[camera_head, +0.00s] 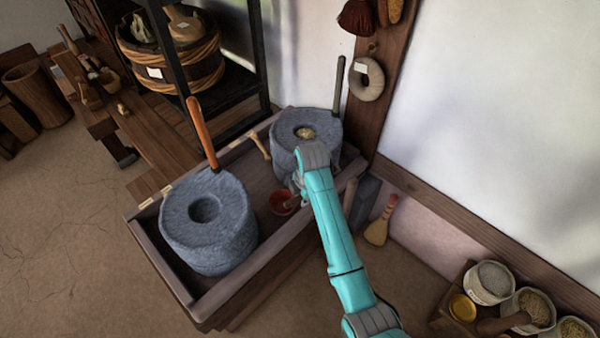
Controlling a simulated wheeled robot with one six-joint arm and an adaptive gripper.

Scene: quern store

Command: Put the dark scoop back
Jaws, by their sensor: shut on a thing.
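My gripper (298,193) is low over the wooden trough, in front of the far grey millstone. It is shut on a small dark brown piece (291,202), which looks like part of the dark scoop; my arm hides most of it. This piece shows over a red bowl (277,206) in the trough between the two millstones. I cannot tell whether it touches the bowl.
The near millstone (236,233) has an upright orange-brown handle (201,132); the far one (284,134) has a dark handle (338,88) beside it. The trough's front wall (245,288) is bare. A pale-handled tool (260,145) leans on the back edge. Grain sacks (492,283) stand lower right.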

